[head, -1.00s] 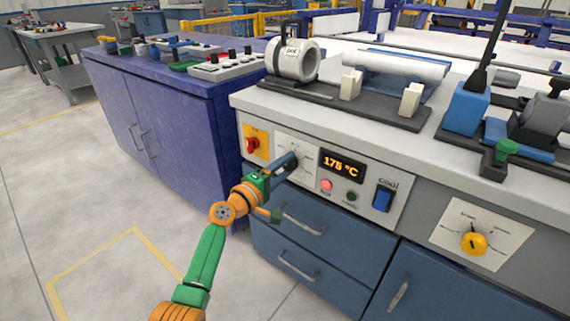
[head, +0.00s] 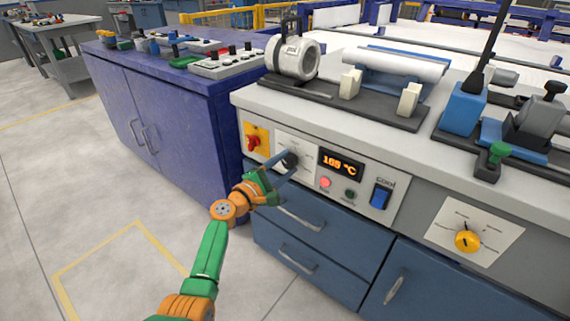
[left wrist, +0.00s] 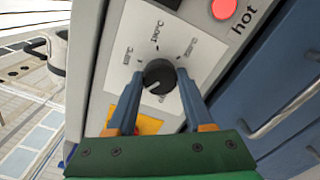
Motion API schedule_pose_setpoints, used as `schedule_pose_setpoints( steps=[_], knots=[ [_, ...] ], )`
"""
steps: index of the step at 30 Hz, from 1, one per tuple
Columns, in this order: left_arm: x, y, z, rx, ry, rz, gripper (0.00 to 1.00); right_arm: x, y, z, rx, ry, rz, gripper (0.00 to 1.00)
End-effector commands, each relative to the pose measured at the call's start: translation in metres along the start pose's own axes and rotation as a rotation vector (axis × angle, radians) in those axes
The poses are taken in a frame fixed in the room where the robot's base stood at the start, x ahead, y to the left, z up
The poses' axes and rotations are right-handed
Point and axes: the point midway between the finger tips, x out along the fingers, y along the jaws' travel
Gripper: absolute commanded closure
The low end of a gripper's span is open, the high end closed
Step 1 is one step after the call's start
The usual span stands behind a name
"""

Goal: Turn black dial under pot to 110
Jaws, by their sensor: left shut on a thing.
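The black dial (head: 290,159) sits on a white plate on the front panel of the bench. In the left wrist view the dial (left wrist: 159,76) shows a white pointer line and printed marks around it. My left gripper (head: 284,166) is shut on the dial, one blue finger on each side. The orange display (head: 341,164) to the right of the dial appears to read 105 °C. A pale round pot-like vessel (head: 293,57) with a black handle and a label stands on the bench top above. My right gripper is not in view.
A red switch on a yellow plate (head: 255,138) is left of the dial. A red hot lamp (head: 325,182), a dark green button (head: 349,195) and a blue cool switch (head: 380,196) are to the right. Drawer handles (head: 301,218) stick out below. A yellow knob (head: 467,241) is farther right.

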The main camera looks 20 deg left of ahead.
Motion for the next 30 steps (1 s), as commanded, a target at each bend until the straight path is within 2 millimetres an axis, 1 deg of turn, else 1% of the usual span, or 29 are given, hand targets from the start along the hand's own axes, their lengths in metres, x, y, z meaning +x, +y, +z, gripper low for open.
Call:
schedule_pose_setpoints(
  steps=[6, 13, 14, 15, 16, 17, 26, 28, 30],
  knots=[
    [0.0, -0.001, 0.0, -0.009, 0.0, -0.002, 1.0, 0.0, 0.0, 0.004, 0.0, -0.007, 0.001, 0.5],
    [0.0, -0.001, 0.0, -0.008, 0.0, -0.002, 1.0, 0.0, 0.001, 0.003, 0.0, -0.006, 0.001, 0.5],
    [0.0, -0.001, 0.0, -0.008, 0.0, -0.002, 0.43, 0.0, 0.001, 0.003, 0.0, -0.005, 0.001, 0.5],
    [0.0, -0.001, 0.0, -0.008, 0.0, -0.002, 0.32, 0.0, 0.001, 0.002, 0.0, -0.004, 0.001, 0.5],
    [0.0, -0.001, 0.0, -0.008, 0.0, -0.002, 0.24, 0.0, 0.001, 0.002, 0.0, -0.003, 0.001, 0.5],
    [0.0, -0.001, 0.0, -0.008, 0.0, -0.002, 0.19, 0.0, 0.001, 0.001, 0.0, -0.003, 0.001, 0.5],
    [-0.002, 0.0, 0.0, -0.008, 0.001, -0.001, 0.19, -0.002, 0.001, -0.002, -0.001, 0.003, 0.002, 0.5],
    [-0.012, 0.002, 0.001, -0.007, 0.002, -0.001, 0.19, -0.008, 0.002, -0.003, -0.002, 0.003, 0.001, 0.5],
    [-0.027, 0.003, 0.002, -0.006, 0.002, -0.003, 0.19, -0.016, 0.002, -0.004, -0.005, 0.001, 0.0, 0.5]
  ],
)
